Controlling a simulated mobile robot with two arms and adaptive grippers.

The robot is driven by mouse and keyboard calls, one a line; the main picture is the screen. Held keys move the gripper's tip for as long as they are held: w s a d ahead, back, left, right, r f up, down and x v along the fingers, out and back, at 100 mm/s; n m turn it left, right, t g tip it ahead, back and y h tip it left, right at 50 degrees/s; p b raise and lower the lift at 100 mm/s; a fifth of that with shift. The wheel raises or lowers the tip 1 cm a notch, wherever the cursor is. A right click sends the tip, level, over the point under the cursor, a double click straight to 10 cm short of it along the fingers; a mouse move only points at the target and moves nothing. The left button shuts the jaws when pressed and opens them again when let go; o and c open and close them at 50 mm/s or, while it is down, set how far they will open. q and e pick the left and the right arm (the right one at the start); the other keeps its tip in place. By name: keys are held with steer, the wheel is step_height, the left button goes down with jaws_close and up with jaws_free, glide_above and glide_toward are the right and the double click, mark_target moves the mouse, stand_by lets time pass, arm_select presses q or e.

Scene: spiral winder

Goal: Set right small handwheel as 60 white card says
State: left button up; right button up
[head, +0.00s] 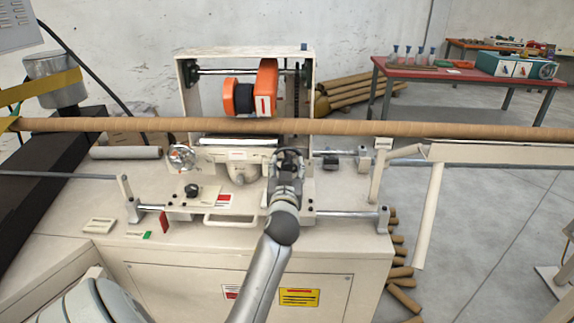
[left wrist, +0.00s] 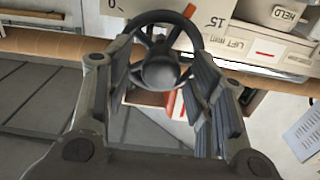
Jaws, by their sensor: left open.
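My left gripper (head: 287,160) is over the right end of the winder's carriage, its arm rising from the bottom. In the left wrist view its fingers (left wrist: 160,98) are open, on either side of a dark spoked handwheel (left wrist: 160,72) with a round hub. I cannot tell whether they touch the rim. In the head view the gripper mostly hides this wheel. A white card with red print (head: 226,201) lies on the carriage; no 60 is readable.
A long brown tube (head: 420,128) runs across behind the gripper. A metal handwheel (head: 181,157) is to the left. An orange roller unit (head: 266,88) stands behind. A white bar handle (head: 229,221) is at the carriage front. A red table (head: 440,72) stands at the back right.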

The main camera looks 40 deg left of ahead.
arm_select(q)
steer(key=shift+w+a, duration=0.35)
steer(key=c, duration=1)
